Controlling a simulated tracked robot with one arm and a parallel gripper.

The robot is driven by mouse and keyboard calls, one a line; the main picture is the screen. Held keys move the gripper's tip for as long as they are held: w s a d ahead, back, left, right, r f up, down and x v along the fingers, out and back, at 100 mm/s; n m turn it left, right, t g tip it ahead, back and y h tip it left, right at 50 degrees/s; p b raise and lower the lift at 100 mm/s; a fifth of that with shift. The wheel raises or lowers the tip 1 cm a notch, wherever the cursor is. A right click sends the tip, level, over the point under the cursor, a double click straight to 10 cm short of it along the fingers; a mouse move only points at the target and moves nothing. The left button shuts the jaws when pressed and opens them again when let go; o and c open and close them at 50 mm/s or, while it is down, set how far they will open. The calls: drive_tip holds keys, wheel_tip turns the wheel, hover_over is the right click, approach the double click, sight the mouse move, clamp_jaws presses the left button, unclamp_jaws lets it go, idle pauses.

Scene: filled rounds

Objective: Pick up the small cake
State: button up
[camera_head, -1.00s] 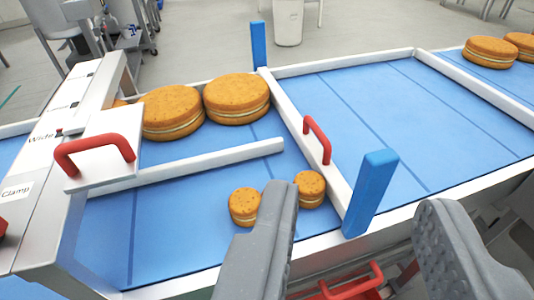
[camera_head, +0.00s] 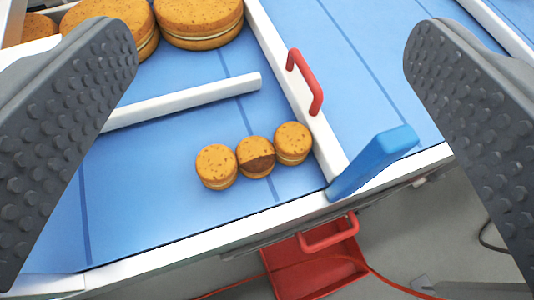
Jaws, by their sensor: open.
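Three small cakes stand in a row on the blue belt in the now view: a left one (camera_head: 217,166), a middle one (camera_head: 256,156) with a dark brown patch on its front top, and a right one (camera_head: 293,143) close to the white gate bar. They sit close together; whether they touch is hard to tell. My gripper (camera_head: 270,70) is open and empty, its ridged grey fingers wide apart at the left and right of the picture. The small cakes lie between and beyond the fingers, below the fingertip level in the picture.
A white divider rail (camera_head: 185,101) separates the small cakes from large cakes (camera_head: 199,20) behind. A white gate bar (camera_head: 318,125) with a red handle (camera_head: 304,82) and a blue post (camera_head: 372,162) stand to the right. A red bin (camera_head: 315,264) is below the belt edge.

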drive_tip(key=w+a+f+n+g+p, duration=0.1)
drive_tip(key=w+f+n+g+p, duration=0.15)
drive_tip(key=w+p, duration=0.35)
drive_tip(key=n+g+h+p, duration=0.1)
drive_tip(key=n+g+p, duration=1.25)
drive_tip(key=p, duration=1.25)
hover_over(255, 151)
wheel_tip(255, 151, down, 15)
drive_tip(key=n+t, duration=0.1)
drive_tip(key=f, duration=0.8)
drive_tip(key=shift+d, duration=0.25)
drive_tip(key=shift+a+f+p, duration=0.2)
drive_tip(key=shift+f+p, duration=0.55)
drive_tip(key=shift+f, duration=1.95)
drive_tip(key=c, duration=0.8)
